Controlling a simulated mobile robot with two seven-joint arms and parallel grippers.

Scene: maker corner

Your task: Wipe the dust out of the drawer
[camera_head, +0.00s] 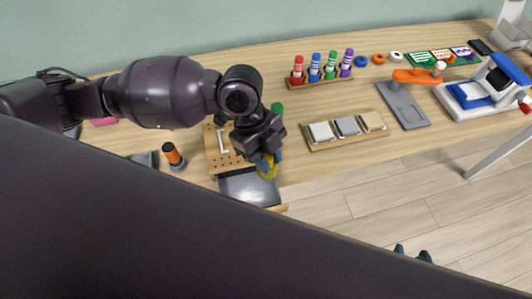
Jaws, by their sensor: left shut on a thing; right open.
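The open drawer (281,208) juts out from the front edge of the worktable. Its grey floor shows a pale, whitish patch of dust (250,195). My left gripper (268,158) points down at the drawer's back right side. It is shut on a yellow wiping thing (267,171), mostly seen below the fingers; whether it touches the drawer floor I cannot tell. My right gripper (412,253) shows only as two dark fingertips set apart, low on the right over the floor; it is open and empty, away from the drawer.
A pegboard (213,149) lies behind the drawer, with an orange-and-black tool (174,157) to its left. A wooden tray with several square blocks (344,128) is to the right. Coloured bottles (314,69) stand in a rack behind. Floor right of the drawer is clear.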

